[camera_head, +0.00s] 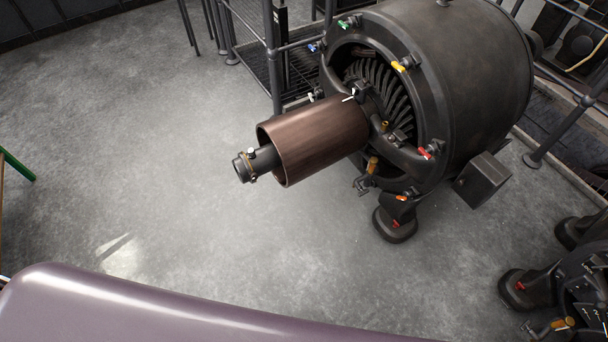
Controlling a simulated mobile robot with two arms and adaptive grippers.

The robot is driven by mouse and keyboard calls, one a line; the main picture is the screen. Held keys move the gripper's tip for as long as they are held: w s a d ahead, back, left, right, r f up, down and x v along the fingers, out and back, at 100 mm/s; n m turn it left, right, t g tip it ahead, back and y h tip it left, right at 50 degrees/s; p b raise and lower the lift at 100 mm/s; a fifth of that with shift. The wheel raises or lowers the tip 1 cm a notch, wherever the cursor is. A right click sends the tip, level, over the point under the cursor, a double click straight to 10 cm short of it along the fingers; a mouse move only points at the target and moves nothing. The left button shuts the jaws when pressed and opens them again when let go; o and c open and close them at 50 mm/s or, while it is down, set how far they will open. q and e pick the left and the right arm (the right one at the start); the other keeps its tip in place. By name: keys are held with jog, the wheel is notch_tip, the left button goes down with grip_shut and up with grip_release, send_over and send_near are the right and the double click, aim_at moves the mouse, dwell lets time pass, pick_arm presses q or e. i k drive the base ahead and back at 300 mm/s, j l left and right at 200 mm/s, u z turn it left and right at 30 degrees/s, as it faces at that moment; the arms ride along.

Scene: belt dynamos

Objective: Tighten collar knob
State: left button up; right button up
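A large dark dynamo (470,75) stands at the upper right, its open round end facing left. A copper-brown cylinder (318,138) sticks out of it to the lower left. A dark shaft end (240,168) pokes out beyond the cylinder. A narrow collar (250,165) sits around this shaft, with a small light knob (252,152) on its top. I cannot tell how tight the knob is. Neither of my grippers is in view.
Colored handles, among them yellow (399,66) and red (425,153), sit around the dynamo's rim. Dark railings (272,60) stand behind it. Another machine (570,300) is at the lower right. The grey floor (150,150) to the left is clear.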

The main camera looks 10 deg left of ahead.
aim_at(253, 175)
jog(key=i+j+z, duration=0.1)
jog(key=j+z, duration=1.3)
jog(key=k+j+z, duration=0.1)
jog(key=j+z, duration=0.35)
jog(key=k+j+z, duration=0.1)
jog(key=j, duration=0.35)
jog(key=k+j, duration=0.3)
jog(key=j, duration=0.15)
jog(key=k+j+z, duration=0.15)
jog(key=j, duration=0.3)
jog(key=k+j, duration=0.3)
jog(key=k+j+z, duration=0.15)
jog(key=j, duration=0.35)
jog(key=k, duration=0.1)
